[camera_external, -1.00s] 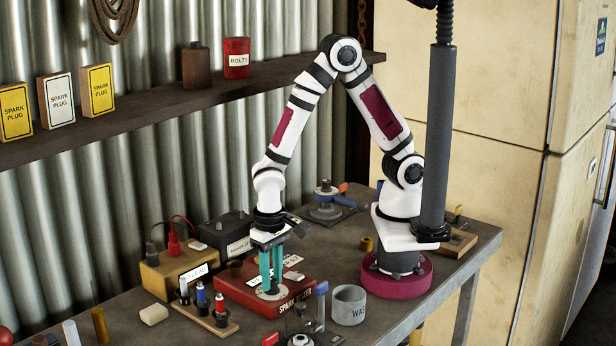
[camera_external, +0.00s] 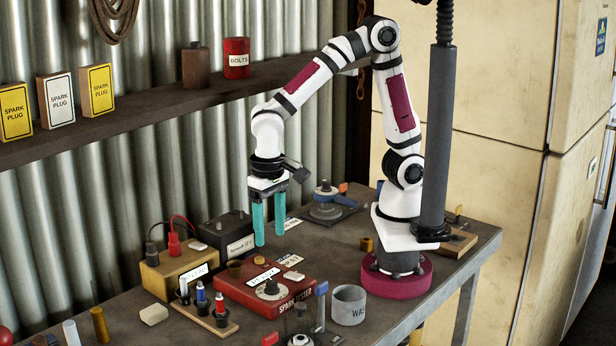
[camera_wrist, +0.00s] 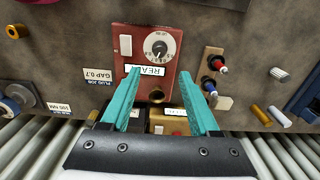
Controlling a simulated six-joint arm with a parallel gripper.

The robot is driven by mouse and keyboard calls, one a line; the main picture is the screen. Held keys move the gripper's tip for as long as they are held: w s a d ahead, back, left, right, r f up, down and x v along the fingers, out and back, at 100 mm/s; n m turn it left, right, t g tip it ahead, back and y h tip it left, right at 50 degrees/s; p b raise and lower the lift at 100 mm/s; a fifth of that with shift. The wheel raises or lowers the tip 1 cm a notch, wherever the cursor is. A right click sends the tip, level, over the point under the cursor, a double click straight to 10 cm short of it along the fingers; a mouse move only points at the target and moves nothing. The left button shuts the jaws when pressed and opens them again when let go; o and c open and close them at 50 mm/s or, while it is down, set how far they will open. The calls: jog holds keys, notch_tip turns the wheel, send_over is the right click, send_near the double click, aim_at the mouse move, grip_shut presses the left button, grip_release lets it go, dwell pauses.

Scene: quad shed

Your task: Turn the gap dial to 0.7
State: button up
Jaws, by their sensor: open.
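The red spark tester (camera_external: 248,299) lies on the bench; it also shows in the wrist view (camera_wrist: 125,64). On its top is a dial with a dark knob and a white scale disc (camera_external: 268,290), seen at upper centre in the wrist view (camera_wrist: 159,48). The scale figures and the pointer's exact setting are too small to read. My gripper (camera_external: 270,243) is open and empty, with its teal fingers pointing down, above and behind the tester, clear of the dial. In the wrist view its fingertips (camera_wrist: 160,77) are below the dial.
A card reading GAP 0.7 (camera_wrist: 98,74) lies beside the tester. A wooden block with several plugs (camera_external: 208,322) stands at the tester's front left. A black battery (camera_external: 227,232) and a yellow box with leads (camera_external: 180,268) stand behind it. A grey cup (camera_external: 349,306) is to the right.

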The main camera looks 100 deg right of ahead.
notch_tip(320, 180, up, 4)
jog(key=shift+r, duration=0.2)
jog(key=s+d+n+y, duration=0.1)
jog(key=s+d, duration=0.1)
jog(key=s, duration=0.6)
jog(key=s+d+n, duration=0.2)
jog(key=s, duration=0.6)
jog(key=shift+s+d+r+y, duration=0.3)
jog(key=shift+d+y, duration=0.05)
jog(key=shift+y, duration=0.05)
